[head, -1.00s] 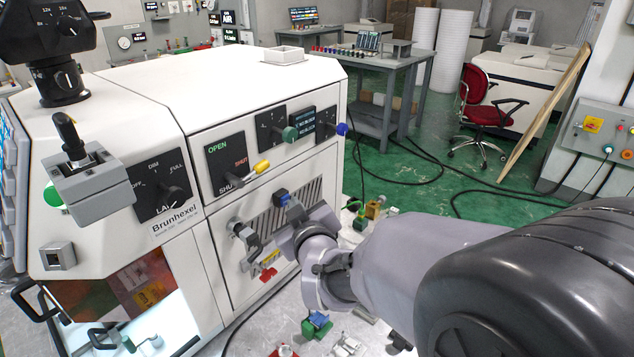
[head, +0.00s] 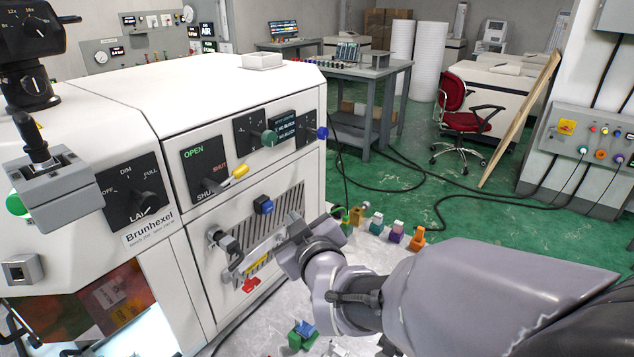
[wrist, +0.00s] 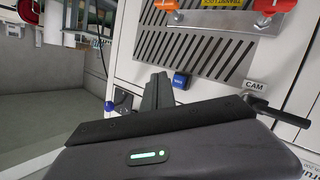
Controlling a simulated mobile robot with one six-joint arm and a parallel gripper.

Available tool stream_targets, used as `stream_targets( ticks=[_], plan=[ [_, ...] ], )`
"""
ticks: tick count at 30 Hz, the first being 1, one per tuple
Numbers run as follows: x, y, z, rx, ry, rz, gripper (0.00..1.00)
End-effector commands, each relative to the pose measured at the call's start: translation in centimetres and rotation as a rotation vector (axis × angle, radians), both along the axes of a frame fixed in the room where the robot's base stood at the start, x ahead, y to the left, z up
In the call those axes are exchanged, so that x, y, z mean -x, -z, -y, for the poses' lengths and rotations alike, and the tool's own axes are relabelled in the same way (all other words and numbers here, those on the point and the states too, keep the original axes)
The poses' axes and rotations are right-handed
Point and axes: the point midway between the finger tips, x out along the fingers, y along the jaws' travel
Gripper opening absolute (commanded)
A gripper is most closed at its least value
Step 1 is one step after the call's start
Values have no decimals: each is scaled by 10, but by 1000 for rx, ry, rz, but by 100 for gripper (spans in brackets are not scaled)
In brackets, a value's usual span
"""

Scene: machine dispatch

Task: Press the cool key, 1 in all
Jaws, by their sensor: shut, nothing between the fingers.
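A small blue key (head: 263,205) projects from the white machine's side panel, at the upper edge of the slotted vent. It also shows in the wrist view (wrist: 180,80), where its lettering is too small to read. My gripper (head: 293,222) is in front of the vent, to the right of the blue key in the head view. In the wrist view my dark gripper fingers (wrist: 158,80) are shut and empty, pointing at the panel just left of the key. Whether they touch the panel is unclear.
A metal bar (head: 262,250) with a yellow label runs below the vent, near a red key (head: 251,285). A dark lever by a CAM label (wrist: 254,86) projects close to my gripper.

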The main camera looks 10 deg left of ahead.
Motion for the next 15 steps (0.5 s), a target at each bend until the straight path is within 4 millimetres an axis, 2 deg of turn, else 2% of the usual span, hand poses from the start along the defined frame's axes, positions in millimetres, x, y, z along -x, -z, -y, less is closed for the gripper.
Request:
stream_targets(
  ticks=[6,15],
  plan=[
    [7,1,19,-1,1,0,0],
    [9,0,22,0,0,0,0]
  ],
)
